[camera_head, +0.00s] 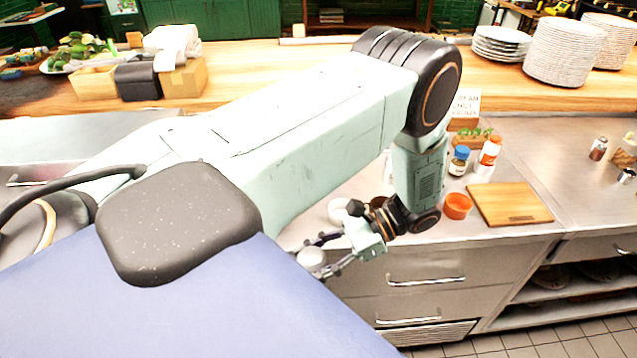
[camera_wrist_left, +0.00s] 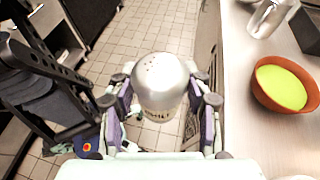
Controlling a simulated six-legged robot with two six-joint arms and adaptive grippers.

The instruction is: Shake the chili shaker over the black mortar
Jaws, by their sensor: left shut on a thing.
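My left gripper (camera_head: 318,262) is shut on a shaker in front of the counter's front edge. The shaker (camera_head: 310,258) shows as a pale round top in the head view. In the left wrist view the shaker (camera_wrist_left: 162,88) has a silver domed cap with small holes and a partly hidden dark label, and sits between the fingers (camera_wrist_left: 160,108) above the tiled floor. I cannot read the label fully. I cannot make out the black mortar in either view; my left arm hides part of the counter. My right gripper is not in view.
An orange bowl (camera_head: 457,206), a cutting board (camera_head: 510,203) and a blue-capped jar (camera_head: 459,161) stand on the steel counter. A brown bowl with green contents (camera_wrist_left: 285,85) is right of the gripper in the wrist view. Plate stacks (camera_head: 563,52) stand on the wooden shelf.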

